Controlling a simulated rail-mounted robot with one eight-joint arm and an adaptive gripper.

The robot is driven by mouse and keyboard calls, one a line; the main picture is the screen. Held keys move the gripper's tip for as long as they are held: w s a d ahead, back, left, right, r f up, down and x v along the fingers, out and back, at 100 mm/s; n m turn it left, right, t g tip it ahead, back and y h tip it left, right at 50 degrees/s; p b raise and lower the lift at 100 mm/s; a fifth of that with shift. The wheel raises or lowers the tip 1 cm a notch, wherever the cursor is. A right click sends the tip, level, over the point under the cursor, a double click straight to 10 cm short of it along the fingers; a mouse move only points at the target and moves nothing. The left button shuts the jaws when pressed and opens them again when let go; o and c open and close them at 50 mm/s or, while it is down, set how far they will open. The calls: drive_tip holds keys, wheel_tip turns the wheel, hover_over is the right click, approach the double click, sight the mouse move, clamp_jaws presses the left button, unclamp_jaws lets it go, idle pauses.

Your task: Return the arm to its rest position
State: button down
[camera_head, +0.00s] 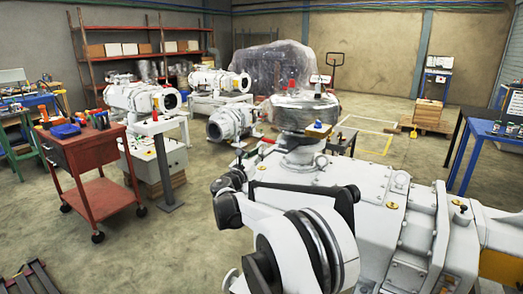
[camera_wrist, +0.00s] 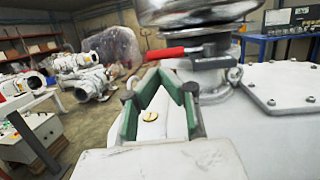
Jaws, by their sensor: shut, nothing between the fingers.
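My gripper (camera_wrist: 160,98) shows in the wrist view with green pads on its fingers. It is shut and holds nothing. A white surface with a brass screw (camera_wrist: 149,118) shows between the finger sides. The large white vacuum pump body (camera_head: 375,215) fills the lower right of the head view, with several brass screws on it. My white and black arm is folded low in front of it. In the wrist view, the pump's white housing (camera_wrist: 280,100) lies right of my gripper. A red-handled lever (camera_wrist: 170,52) and round metal flange lie just beyond the fingers.
A plastic-wrapped round part (camera_head: 303,112) stands on the pump. A red tool cart (camera_head: 88,160) stands at left. More white pumps (camera_head: 145,98) stand behind it. A blue-framed table (camera_head: 470,160) is at right. Open floor lies between the cart and my arm.

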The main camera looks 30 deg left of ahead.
drive_tip(key=s+f, duration=0.2)
drive_tip(key=s, duration=0.6)
drive_tip(key=w+d+r+m+g+h, duration=0.25)
drive_tip(key=d+r+m, duration=0.25)
drive_tip(key=d, duration=0.7)
drive_tip(key=w+d+r+m+g+h, duration=0.2)
drive_tip(key=w+d+r+m, duration=0.2)
drive_tip(key=d, duration=0.8)
drive_tip(key=s+d+r+m+g, duration=0.2)
drive_tip(key=s+d+m, duration=0.15)
drive_tip(key=d, duration=0.75)
drive_tip(key=s+d+r+m+g, duration=0.1)
drive_tip(key=s+d+m+g, duration=0.3)
drive_tip(key=d, duration=0.7)
drive_tip(key=s+d+f+m+g, duration=0.1)
drive_tip(key=s+d+f+m, duration=0.1)
drive_tip(key=s+d+m, duration=1.1)
drive_tip(key=s+d+f+m+y, duration=0.1)
drive_tip(key=s+d+f+m, duration=0.1)
drive_tip(key=s, duration=0.5)
drive_tip(key=s+d+f+m+g+y, duration=0.1)
drive_tip(key=s+d+f+m, duration=0.1)
drive_tip(key=s+d+f, duration=0.2)
drive_tip(key=s+d+f+m+y, duration=0.1)
drive_tip(key=s+d+f+m, duration=0.2)
drive_tip(key=s, duration=0.7)
drive_tip(key=shift+s+d, duration=0.35)
drive_tip(key=shift+s, duration=0.05)
